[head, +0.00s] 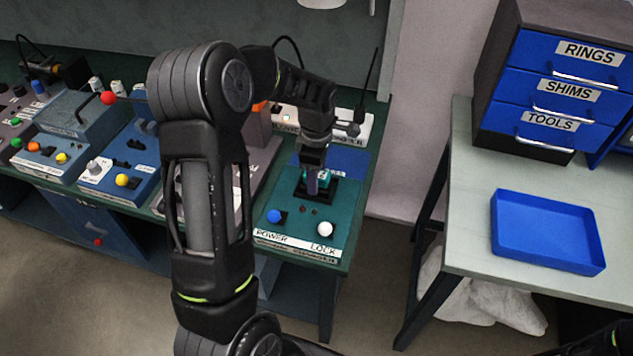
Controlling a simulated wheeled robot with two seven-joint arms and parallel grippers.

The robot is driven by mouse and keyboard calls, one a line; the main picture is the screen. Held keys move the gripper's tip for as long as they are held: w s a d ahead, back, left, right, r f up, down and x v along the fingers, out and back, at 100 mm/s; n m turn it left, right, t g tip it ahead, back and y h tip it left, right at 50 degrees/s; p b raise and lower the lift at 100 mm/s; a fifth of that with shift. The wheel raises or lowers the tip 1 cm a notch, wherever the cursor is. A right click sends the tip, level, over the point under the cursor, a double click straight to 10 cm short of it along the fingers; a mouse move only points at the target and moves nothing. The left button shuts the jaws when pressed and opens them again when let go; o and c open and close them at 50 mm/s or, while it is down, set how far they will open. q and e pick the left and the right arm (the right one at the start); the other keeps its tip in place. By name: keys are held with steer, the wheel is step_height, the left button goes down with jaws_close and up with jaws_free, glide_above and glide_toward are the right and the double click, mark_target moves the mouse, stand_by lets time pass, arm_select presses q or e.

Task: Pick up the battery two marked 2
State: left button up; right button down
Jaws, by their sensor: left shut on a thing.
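My left gripper (313,179) points down over the green panel (344,225) labelled POWER and LOCK, at the right end of the long bench. It is shut on a small battery (322,176) with a teal part showing at the black socket on that panel. The gripper hides most of the battery, and I cannot read a number on it. I cannot tell whether it sits in the socket or just above it. My right gripper is not in view.
The panel has a blue knob (274,216) and a white knob (325,229) in front of the socket. A power strip (345,124) lies behind. On the right table are an empty blue tray (548,262) and drawers (560,62) marked RINGS, SHIMS and TOOLS.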

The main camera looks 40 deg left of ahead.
arm_select(q)
jaws_close()
steer(key=shift+w+r, duration=0.1)
steer(key=shift+r, duration=0.5)
step_height(320, 180, up, 9)
steer(key=shift+f+b, duration=0.1)
steer(key=shift+b, duration=0.75)
